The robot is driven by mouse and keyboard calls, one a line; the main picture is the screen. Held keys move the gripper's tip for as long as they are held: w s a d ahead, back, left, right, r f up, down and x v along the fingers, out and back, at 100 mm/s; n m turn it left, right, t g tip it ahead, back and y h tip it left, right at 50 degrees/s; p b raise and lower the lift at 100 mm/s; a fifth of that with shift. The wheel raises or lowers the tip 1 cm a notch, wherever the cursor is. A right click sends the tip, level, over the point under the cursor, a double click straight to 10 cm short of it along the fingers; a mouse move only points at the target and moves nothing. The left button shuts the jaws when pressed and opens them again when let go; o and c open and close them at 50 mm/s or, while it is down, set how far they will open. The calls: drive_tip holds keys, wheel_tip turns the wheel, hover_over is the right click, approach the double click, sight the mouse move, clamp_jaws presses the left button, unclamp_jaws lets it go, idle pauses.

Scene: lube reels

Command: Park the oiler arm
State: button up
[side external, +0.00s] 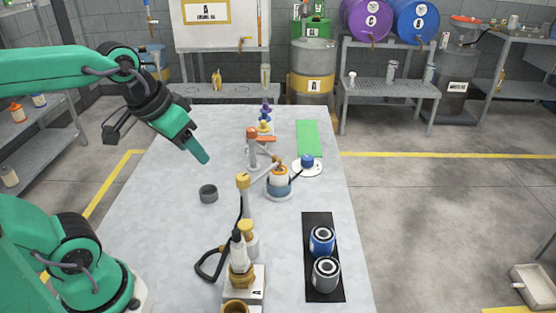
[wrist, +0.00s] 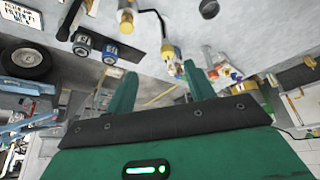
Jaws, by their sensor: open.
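A grey post with an orange cap (side external: 252,146) stands mid-table in the side view and carries a short orange arm (side external: 266,138); this looks like the oiler arm. A second, grey-tan jointed piece (side external: 264,168) reaches from near the post toward an orange, white and blue pot (side external: 278,180). I cannot tell whether they are one part. My gripper (side external: 203,157) hangs above the table, left of the post and apart from it. In the wrist view my gripper (wrist: 161,84) has its fingers spread with nothing held between them.
A dark ring (side external: 208,193) lies left of the pot. A yellow-capped bottle (side external: 243,185) and an oiler stand with a black hose (side external: 241,272) are nearer the camera. Blue (side external: 321,241) and grey (side external: 326,273) cans sit on a black mat (side external: 312,220). The left table surface is clear.

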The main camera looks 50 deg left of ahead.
drive_tip(key=w+a+r+n+g, duration=0.1)
drive_tip(key=w+a+r+n, duration=0.15)
drive_tip(key=w, duration=0.55)
drive_tip(key=n+g, duration=0.4)
hover_over(251, 129)
drive_tip(key=f, duration=0.8)
drive_tip(key=shift+s+d+f, duration=0.1)
drive_tip(key=shift+d+f, duration=0.1)
drive_tip(key=shift+f, duration=0.05)
drive_tip(key=shift+a+f, duration=0.2)
drive_tip(key=shift+f, duration=0.05)
drive_tip(key=shift+f, duration=0.1)
drive_tip(key=shift+f, duration=3.8)
clamp_jaws()
